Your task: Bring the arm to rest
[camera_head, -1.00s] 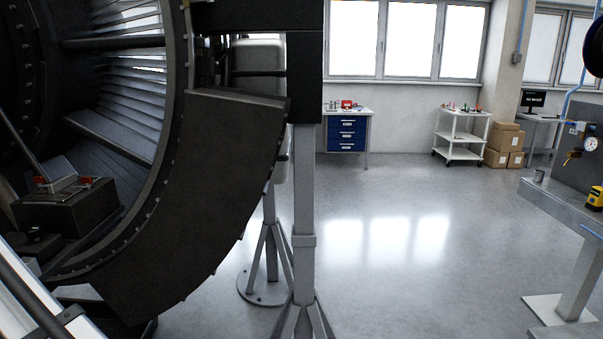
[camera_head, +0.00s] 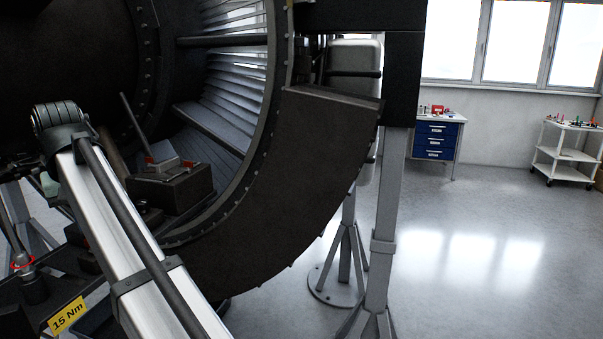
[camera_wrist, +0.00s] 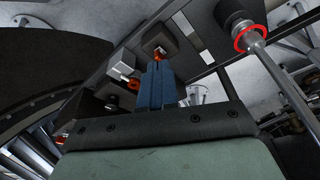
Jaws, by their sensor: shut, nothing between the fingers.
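My gripper (camera_wrist: 160,84) shows in the wrist view with its blue fingers together and nothing between them. It is over a dark tray (camera_wrist: 205,45) that holds dark blocks with orange-red parts, and I cannot tell the height of the fingers above it. My arm's white link (camera_head: 135,240) rises from the bottom of the head view to a dark joint (camera_head: 60,118) in front of the engine. My gripper cannot be made out clearly in the head view.
The large dark engine casing (camera_head: 290,190) curves close by on the right of the arm. A rod-shaped tool with a red ring (camera_head: 22,264) stands near a yellow "15 Nm" label (camera_head: 67,316). A grey stand (camera_head: 388,220) supports the casing. Open floor (camera_head: 480,250) lies to the right.

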